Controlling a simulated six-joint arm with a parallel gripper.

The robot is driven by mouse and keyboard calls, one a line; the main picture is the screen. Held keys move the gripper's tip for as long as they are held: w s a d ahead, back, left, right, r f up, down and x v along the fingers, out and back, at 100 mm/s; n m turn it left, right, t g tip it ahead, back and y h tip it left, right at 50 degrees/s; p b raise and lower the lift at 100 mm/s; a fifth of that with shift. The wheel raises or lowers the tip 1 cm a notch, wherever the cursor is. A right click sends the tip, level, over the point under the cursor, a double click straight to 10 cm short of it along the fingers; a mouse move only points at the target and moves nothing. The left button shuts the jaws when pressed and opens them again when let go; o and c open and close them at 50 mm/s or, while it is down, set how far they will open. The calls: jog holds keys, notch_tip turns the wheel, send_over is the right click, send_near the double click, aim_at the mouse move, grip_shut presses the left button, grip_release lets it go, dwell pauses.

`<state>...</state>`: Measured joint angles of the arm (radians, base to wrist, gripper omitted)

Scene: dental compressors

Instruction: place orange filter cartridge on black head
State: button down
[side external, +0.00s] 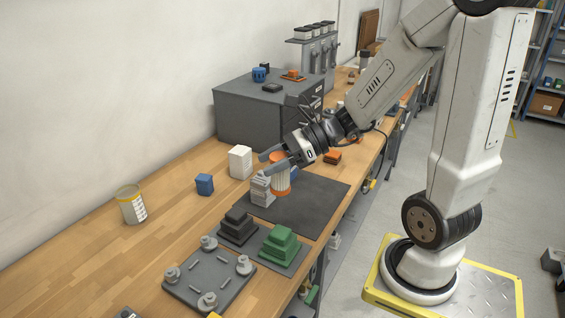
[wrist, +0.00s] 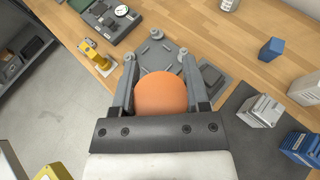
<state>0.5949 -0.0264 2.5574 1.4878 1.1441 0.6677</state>
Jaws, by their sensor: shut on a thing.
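The orange filter cartridge (side external: 281,180), with orange ends and a white pleated middle, is held upright between the fingers of my gripper (side external: 268,163). In the wrist view its round orange end (wrist: 160,95) fills the space between the two fingers. It appears to hang above the dark mat, beside a grey finned block (side external: 262,192). The black head (side external: 237,224) is a dark stepped block on a grey plate, in front and to the left of the cartridge in the side view. In the wrist view my right finger partly hides that area.
A green stepped block (side external: 279,242) stands beside the black head. A grey plate with round posts (side external: 208,277) lies at the front. A white block (side external: 240,161), a blue block (side external: 204,184) and a tin (side external: 131,205) stand behind. The dark mat (side external: 312,205) has bare room.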

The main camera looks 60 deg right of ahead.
jog(key=w+f, duration=0.9)
jog(key=w, duration=0.4)
jog(key=shift+w+d+f, duration=0.15)
jog(key=shift+w+d, duration=0.05)
jog(key=shift+d, duration=0.15)
jog(key=shift+w+f, duration=0.15)
jog(key=shift+f, duration=0.8)
jog(key=shift+w+f, duration=0.1)
jog(key=shift+f, duration=0.8)
jog(key=shift+f, duration=0.15)
jog(key=shift+c, duration=0.4)
grip_release()
